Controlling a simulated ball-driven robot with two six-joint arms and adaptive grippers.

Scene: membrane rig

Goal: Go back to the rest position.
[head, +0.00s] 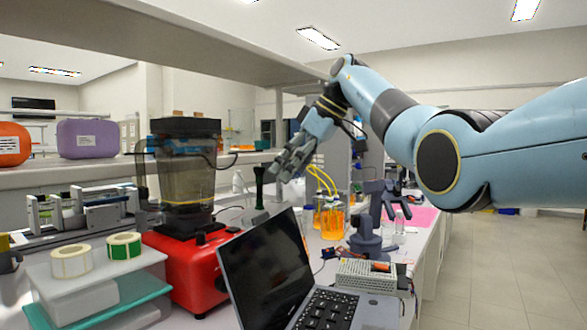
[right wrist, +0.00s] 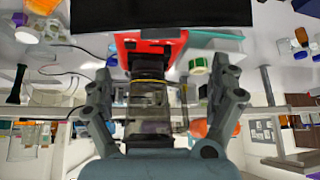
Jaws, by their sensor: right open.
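My right arm comes in from the right in the head view, and its gripper (head: 292,163) hangs in the air above the bench, behind the laptop's screen. The gripper is empty. In the right wrist view its two fingers (right wrist: 167,105) stand wide apart, with nothing between them up close. That view is upside down, and a blender with a red base shows beyond the fingers, apart from them. My left gripper does not show in either view.
A blender (head: 187,180) on a red base and an open laptop (head: 268,275) stand on the bench. Orange-filled bottles (head: 332,222) and a microscope (head: 372,225) are behind. Tape rolls (head: 124,245) lie at left. A shelf (head: 210,50) overhangs the bench. The floor at right is clear.

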